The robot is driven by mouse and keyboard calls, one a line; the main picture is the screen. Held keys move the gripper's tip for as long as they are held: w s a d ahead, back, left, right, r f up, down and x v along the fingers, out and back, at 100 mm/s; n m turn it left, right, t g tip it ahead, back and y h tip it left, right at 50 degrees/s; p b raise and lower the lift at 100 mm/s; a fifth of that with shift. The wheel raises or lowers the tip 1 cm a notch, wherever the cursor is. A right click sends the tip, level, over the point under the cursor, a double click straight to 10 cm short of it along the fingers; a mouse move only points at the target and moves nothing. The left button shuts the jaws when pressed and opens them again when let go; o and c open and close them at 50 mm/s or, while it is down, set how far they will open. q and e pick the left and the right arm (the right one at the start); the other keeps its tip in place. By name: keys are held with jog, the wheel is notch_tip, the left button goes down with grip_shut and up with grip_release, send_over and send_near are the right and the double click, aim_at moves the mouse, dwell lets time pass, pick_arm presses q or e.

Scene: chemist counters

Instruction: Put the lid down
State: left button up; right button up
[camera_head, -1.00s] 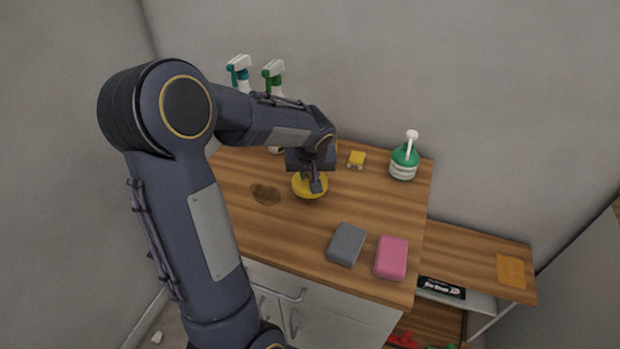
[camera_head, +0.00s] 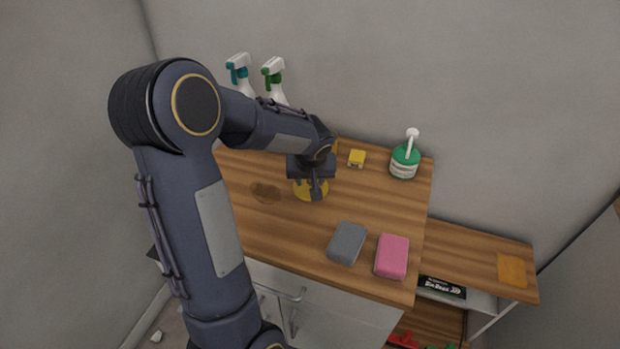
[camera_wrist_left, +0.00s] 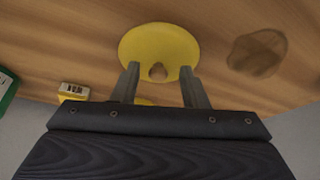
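The lid (camera_head: 299,188) is a round yellow disc that appears to lie flat on the wooden counter, partly covered by my left gripper (camera_head: 315,194). In the left wrist view the lid (camera_wrist_left: 158,42) lies just ahead of the fingertips, with a small brown knob or hole near its close edge. My left gripper (camera_wrist_left: 158,80) is open. Its two fingers stand apart on either side of that brown spot, with nothing visibly clamped between them. Whether the fingertips touch the lid cannot be told. My right gripper is not in view.
A dark stain (camera_head: 265,192) is left of the lid. A grey sponge (camera_head: 347,243) and a pink sponge (camera_head: 392,256) lie in front. Spray bottles (camera_head: 273,80) stand at the back left.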

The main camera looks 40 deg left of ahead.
pick_arm(q)
jog(key=shift+r, duration=0.35)
jog(key=v, duration=1.1)
jog(key=s+d+f+m+t+h, duration=0.1)
jog(key=s+d+m+h, duration=0.5)
jog(key=s+d, duration=0.9)
jog(key=s+t, duration=0.1)
jog(key=s, duration=0.3)
jog(key=shift+d+h, duration=0.25)
jog(key=shift+h, duration=0.05)
